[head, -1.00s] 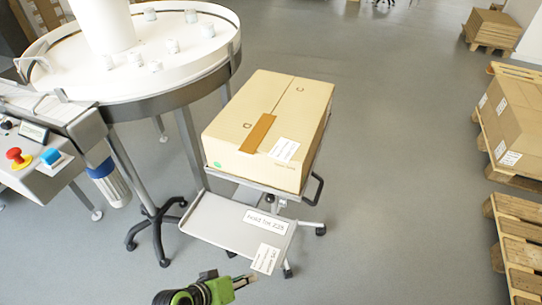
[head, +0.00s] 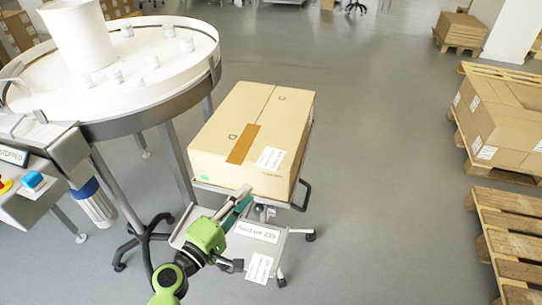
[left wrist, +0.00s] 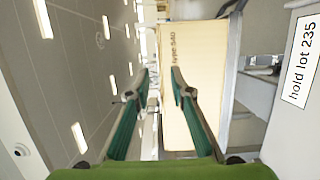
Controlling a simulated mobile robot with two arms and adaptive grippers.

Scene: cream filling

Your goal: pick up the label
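A white printed label (head: 260,268) lies at the front right of the grey tray shelf, at its front edge. A sign reading "hold lot 235" (head: 256,232) is on the same shelf; it also shows at the right of the left wrist view (left wrist: 301,60). Another white label (head: 269,158) is on top of the cardboard box (head: 228,120). My left gripper (head: 242,198) is over the shelf, in front of the box's near face. In the left wrist view its two teal-padded fingers (left wrist: 160,85) are apart with nothing between them. My right gripper is not in view.
A round white turntable (head: 115,100) with several small jars is at the left. Pallets (head: 513,235) with boxes are at the right. The floor between is clear.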

